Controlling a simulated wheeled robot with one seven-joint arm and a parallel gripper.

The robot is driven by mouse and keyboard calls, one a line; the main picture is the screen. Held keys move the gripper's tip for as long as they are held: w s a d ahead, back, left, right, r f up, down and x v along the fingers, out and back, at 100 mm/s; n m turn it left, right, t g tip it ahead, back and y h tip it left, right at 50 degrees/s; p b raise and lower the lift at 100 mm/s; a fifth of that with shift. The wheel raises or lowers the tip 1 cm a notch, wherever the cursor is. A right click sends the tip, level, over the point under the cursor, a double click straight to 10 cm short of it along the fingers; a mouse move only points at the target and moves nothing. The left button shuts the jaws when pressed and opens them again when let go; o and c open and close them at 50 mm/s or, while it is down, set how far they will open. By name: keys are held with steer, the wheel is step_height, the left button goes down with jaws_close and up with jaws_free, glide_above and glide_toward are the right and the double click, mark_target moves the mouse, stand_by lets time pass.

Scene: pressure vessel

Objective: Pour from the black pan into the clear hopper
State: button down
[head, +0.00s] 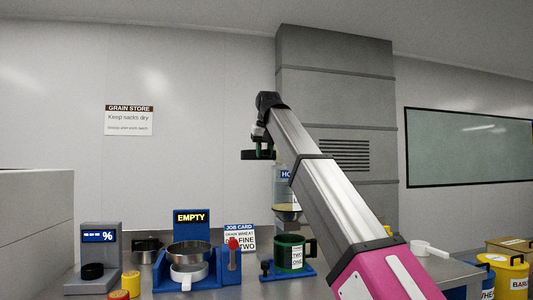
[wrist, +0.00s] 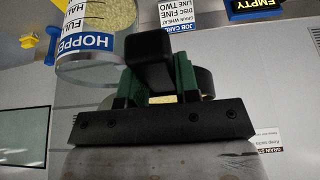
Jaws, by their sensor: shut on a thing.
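My gripper (head: 262,147) is raised high in the head view, its green fingers shut on the black pan (head: 249,155). The pan looks roughly level there, above and left of the clear hopper (head: 281,184). In the wrist view, my gripper (wrist: 155,82) clasps the pan's black handle (wrist: 150,55); the pan's dark round wall (wrist: 205,80) shows behind the fingers. The pan's contents are mostly hidden. The hopper (wrist: 75,72) is clear, labelled HOPPER, with pale grain in it. My arm hides part of it in the head view.
A blue stand with an EMPTY sign (head: 191,217) and steel bowl is left of a green mug (head: 291,252). A grey % meter (head: 98,240) stands at far left. A job card (head: 239,236) stands behind.

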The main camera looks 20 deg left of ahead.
steer(key=shift+d+r, duration=0.1)
steer(key=w+d+r+m+g+y, duration=0.1)
steer(key=w+d+g+y, duration=0.2)
steer(key=d+y, duration=0.3)
steer(key=shift+w+d+m, duration=0.15)
steer(key=shift+w+m, duration=0.15)
steer(key=shift+w, duration=0.05)
stand_by(1.4)
steer(key=shift+w+d+r+m+g+y, duration=0.25)
steer(key=shift+d+r+g+y, duration=0.2)
steer(key=shift+y, duration=0.35)
steer(key=shift+w+d+r+m+g+y, duration=0.15)
steer(key=shift+w+d+r+g+y, duration=0.2)
steer(key=shift+y, duration=0.45)
steer(key=shift+w+d+r+m+g+y, duration=0.15)
steer(key=shift+d+r+m+g+y, duration=0.2)
steer(key=shift+y, duration=0.45)
stand_by(0.3)
steer(key=shift+w+d+r, duration=0.1)
steer(key=shift+d, duration=0.1)
steer(key=shift+w+d+r+g+y, duration=0.15)
steer(key=shift+g+y, duration=0.1)
steer(key=shift+y, duration=0.35)
